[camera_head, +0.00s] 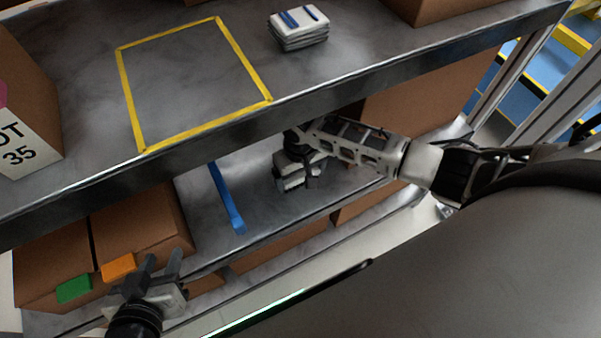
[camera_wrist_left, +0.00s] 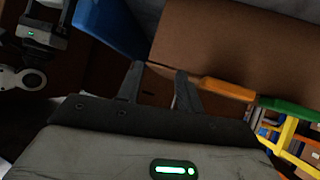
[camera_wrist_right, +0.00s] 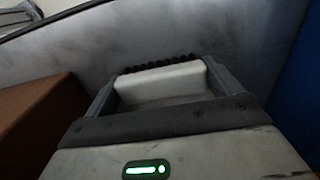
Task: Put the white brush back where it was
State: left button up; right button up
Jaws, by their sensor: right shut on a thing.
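The white brush (camera_wrist_right: 160,82) with a row of dark bristles along its far edge shows in the right wrist view. My right gripper (camera_wrist_right: 160,74) is shut on it, one finger at each end. In the head view my right gripper (camera_head: 292,184) is over the lower shelf (camera_head: 262,207), right of a blue strip; the brush cannot be made out there. I cannot tell whether the brush touches the grey surface. My left gripper (camera_head: 163,259) is open and empty in front of the cardboard boxes at lower left; it also shows in the left wrist view (camera_wrist_left: 158,72).
The upper shelf (camera_head: 80,175) overhangs the right gripper and bears a yellow-taped rectangle (camera_head: 128,96), empty, and a stack of white cloths (camera_head: 299,30). A blue strip (camera_head: 227,197) divides the lower shelf. Cardboard boxes (camera_head: 140,228) with orange and green tags stand left.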

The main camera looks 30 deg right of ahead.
jog(key=o, duration=0.6)
jog(key=shift+r+p, duration=0.95)
jog(key=shift+r, duration=2.95)
jog(key=s+a+r+n+t+y, duration=0.1)
jog(key=s+a+r+n+y, duration=0.1)
jog(key=s+a, duration=0.45)
jog(key=s+d+r+t+h, duration=0.25)
jog(key=s+d+r, duration=0.35)
jog(key=s+d, duration=0.4)
jog(key=w+a+f+t+y, duration=0.1)
jog(key=a+t, duration=0.1)
jog(key=w+a+f+t+y, duration=0.1)
jog(key=w+a+f+t, duration=0.1)
jog(key=a, duration=0.1)
jog(key=w+a+f+t+y, duration=0.1)
jog(key=w+a+t+y, duration=0.1)
jog(key=t, duration=0.1)
jog(key=shift+w+a+f, duration=0.15)
jog(key=shift+w+a, duration=0.05)
jog(key=shift+a, duration=0.15)
